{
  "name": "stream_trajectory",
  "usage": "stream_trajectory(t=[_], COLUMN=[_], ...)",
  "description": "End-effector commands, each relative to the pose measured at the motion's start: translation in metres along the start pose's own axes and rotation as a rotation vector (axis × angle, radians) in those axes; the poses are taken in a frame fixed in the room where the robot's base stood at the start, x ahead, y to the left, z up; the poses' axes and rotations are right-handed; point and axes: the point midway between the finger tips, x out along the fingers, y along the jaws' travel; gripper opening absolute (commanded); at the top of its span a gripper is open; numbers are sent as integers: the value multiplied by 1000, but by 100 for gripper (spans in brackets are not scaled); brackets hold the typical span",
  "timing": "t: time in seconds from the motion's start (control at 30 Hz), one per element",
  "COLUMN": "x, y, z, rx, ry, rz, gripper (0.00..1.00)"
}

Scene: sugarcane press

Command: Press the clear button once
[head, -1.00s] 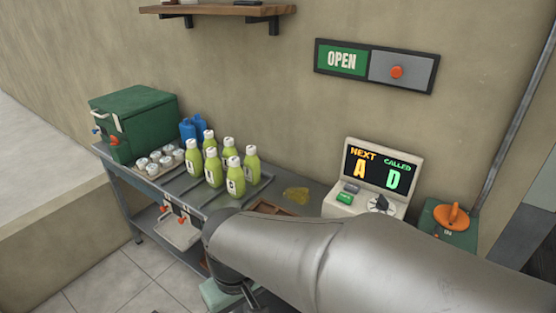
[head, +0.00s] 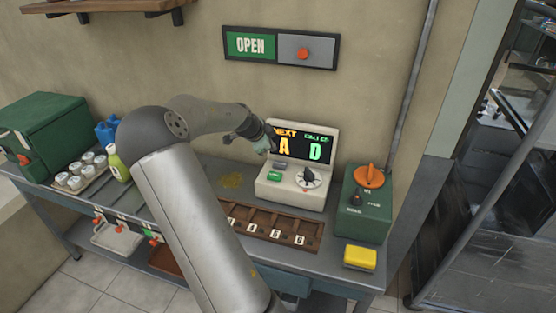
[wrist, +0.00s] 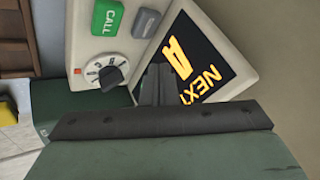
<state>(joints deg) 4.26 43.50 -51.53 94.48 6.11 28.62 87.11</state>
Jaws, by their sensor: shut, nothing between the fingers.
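The white call unit (head: 290,195) stands on the counter against the wall, its screen (head: 315,150) reading NEXT A and CALLED with D. On its sloped front are a green button (head: 274,176), labelled CALL in the wrist view (wrist: 107,17), and a grey button (head: 279,166) beside it. The grey button also shows in the wrist view (wrist: 147,22); its label is too small to read. A black dial (wrist: 110,77) sits nearby. My gripper (head: 269,148) is shut and empty, in front of the screen's left part. Its fingertips (wrist: 155,82) appear over the screen edge, apart from the grey button.
A green box with an orange knob (head: 369,177) stands right of the unit. A wooden compartment tray (head: 270,225) lies in front, a yellow block (head: 360,257) at the counter's front right. An OPEN sign (head: 250,44) with a red button hangs above.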

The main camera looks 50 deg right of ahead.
Motion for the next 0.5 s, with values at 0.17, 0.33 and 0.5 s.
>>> stream_trajectory(t=[0.17, 0.33, 0.5], x=[12, 14, 14], y=[-27, -31, -30], z=[-27, -31, -30], rx=[107, 127, 125], ry=[99, 111, 109], rz=[-59, -69, -68], gripper=[0, 0, 0])
